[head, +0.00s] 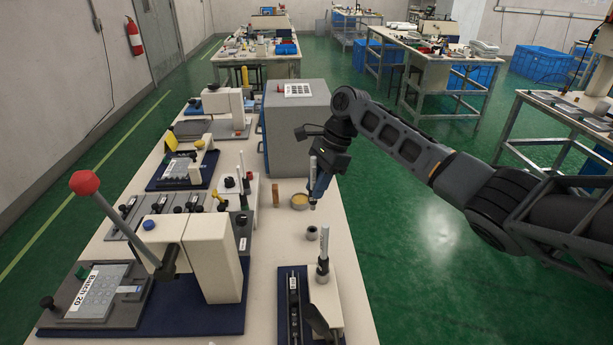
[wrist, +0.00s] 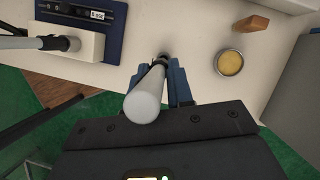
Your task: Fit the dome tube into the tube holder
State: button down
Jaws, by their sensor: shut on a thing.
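My gripper (head: 318,186) is shut on a pale, slim tube, the dome tube (head: 313,166), held roughly upright above the table. In the wrist view the tube (wrist: 146,98) shows its rounded white end towards the camera, between the blue fingers (wrist: 166,84). A small grey round socket with a dark opening, which looks like the tube holder (head: 312,233), stands on the table below the gripper. The tube's lower end appears apart from it in the head view. In the wrist view the tube hides most of what lies beneath, so I cannot tell their alignment.
Another pale tube (head: 324,243) stands in a dark collar on a white block at the front right. A round tin with yellow contents (head: 299,201) and a brown block (head: 275,194) lie nearby. A large grey box (head: 297,130) stands behind. A red-knobbed lever press (head: 211,262) fills the left.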

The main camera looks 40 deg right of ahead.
aim_at(316, 202)
jog(key=shift+a, duration=0.2)
jog(key=shift+d+f+b, duration=0.1)
jog(key=shift+f+b, duration=0.65)
jog(key=shift+f, duration=2.1)
jog(key=shift+p, duration=0.8)
jog(key=shift+f+b, duration=0.55)
jog(key=shift+f, duration=1.25)
jog(key=c, duration=0.9)
grip_release()
jog(key=shift+b+v, duration=0.35)
jog(key=shift+v, duration=3.55)
